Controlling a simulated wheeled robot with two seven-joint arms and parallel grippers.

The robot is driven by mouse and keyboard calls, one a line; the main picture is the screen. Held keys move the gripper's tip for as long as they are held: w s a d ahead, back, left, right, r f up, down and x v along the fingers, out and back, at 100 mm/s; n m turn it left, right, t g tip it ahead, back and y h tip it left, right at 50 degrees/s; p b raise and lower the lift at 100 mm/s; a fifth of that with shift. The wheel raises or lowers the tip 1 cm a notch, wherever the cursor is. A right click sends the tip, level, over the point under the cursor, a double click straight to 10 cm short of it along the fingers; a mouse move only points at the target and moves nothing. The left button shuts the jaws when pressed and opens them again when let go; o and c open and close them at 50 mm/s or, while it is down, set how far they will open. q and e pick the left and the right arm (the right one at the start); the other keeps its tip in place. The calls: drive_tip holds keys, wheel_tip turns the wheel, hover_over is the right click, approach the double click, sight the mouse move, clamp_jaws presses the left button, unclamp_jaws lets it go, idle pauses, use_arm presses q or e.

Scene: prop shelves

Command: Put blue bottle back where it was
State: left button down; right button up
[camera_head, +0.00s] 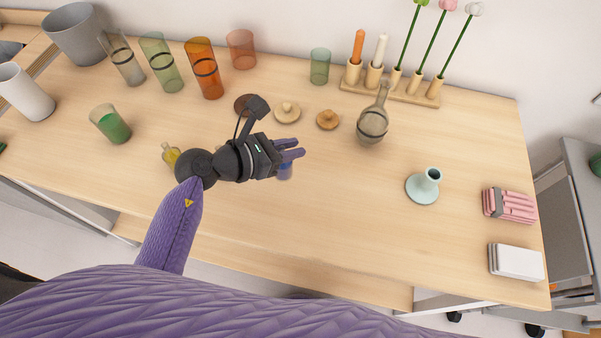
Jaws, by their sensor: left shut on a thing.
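The blue bottle (285,173) shows as a small bluish glass shape just below the fingers of my left gripper (291,150). My left gripper is shut on it, above the middle-left part of the wooden table. The fingers cover the bottle's upper part, and I cannot tell whether its base touches the table. A small yellow bottle (170,154) stands to the left, partly behind my left arm. My right gripper is not in view.
Round wooden lids (287,112) and a smoky glass flask (373,124) stand just beyond the gripper. Tall glasses (204,70) line the back left. A candle rack (390,88) is at the back. A pale blue holder (423,188) stands right. The front middle of the table is clear.

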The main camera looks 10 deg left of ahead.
sight(291, 163)
use_arm(q)
wheel_tip(291, 163, down, 5)
drive_tip(key=shift+b, duration=0.95)
drive_tip(key=shift+f, duration=0.1)
drive_tip(key=c, duration=0.6)
unclamp_jaws()
drive_tip(key=shift+s+a+r, duration=0.15)
drive_tip(key=shift+r, duration=0.15)
drive_tip(key=p+v, duration=0.1)
drive_tip(key=v, duration=1)
drive_tip(key=shift+s+a+p, duration=0.2)
drive_tip(key=shift+p, duration=0.1)
